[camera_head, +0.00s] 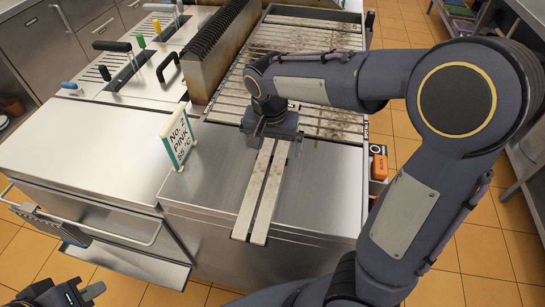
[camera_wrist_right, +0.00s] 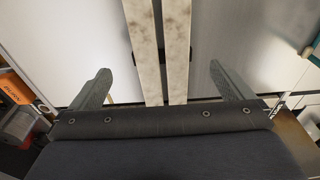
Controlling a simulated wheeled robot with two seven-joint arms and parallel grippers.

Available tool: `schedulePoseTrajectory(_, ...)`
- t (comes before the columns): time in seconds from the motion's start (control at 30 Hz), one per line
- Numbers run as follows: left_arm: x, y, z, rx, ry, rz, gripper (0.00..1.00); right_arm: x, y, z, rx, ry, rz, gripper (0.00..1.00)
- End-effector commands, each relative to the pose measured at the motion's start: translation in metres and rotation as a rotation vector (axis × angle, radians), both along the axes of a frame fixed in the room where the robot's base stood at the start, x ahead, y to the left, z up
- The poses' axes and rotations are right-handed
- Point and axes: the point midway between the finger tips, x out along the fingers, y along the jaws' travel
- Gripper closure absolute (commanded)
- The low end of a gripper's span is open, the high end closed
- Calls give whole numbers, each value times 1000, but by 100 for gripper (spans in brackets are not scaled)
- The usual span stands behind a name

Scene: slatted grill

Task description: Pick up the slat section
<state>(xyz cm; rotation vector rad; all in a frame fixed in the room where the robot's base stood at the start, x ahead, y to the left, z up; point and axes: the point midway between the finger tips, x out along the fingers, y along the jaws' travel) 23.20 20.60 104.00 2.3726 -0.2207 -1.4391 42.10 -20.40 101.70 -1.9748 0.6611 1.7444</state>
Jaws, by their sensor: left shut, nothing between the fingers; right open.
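The slat section (camera_head: 259,198) is two pale, stained parallel bars joined by dark cross pieces. It lies on the steel counter in front of the grill, its near end close to the counter's front edge. It also shows in the right wrist view (camera_wrist_right: 146,52). My right gripper (camera_wrist_right: 162,84) is open above the slat section, with one finger on each side of the two bars and clear gaps between. In the head view the right gripper (camera_head: 268,135) hides the slat section's far end. My left gripper (camera_head: 88,292) is at the lower left, shut and empty, away from the counter.
A small sign (camera_head: 178,138) stands left of the slat section. An orange box (camera_head: 379,162) is at the counter's right side. Bare steel surrounds the section.

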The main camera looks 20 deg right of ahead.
Motion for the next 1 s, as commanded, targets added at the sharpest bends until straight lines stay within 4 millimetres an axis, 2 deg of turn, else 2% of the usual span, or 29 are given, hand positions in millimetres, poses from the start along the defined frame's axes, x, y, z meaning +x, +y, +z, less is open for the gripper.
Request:
schedulePoseTrajectory(0.2,0,0,3,0,0,0,100,7,-4,-33,-1,5,0,0)
schedulePoseTrajectory(0.27,0,0,3,0,0,0,100,8,-5,-38,-1,3,0,0)
schedulePoseTrajectory(0.57,0,0,3,0,0,0,100,9,-5,-42,1,-1,0,1)
schedulePoseTrajectory(1.0,0,0,3,0,0,0,100,9,-5,-41,1,0,0,59)
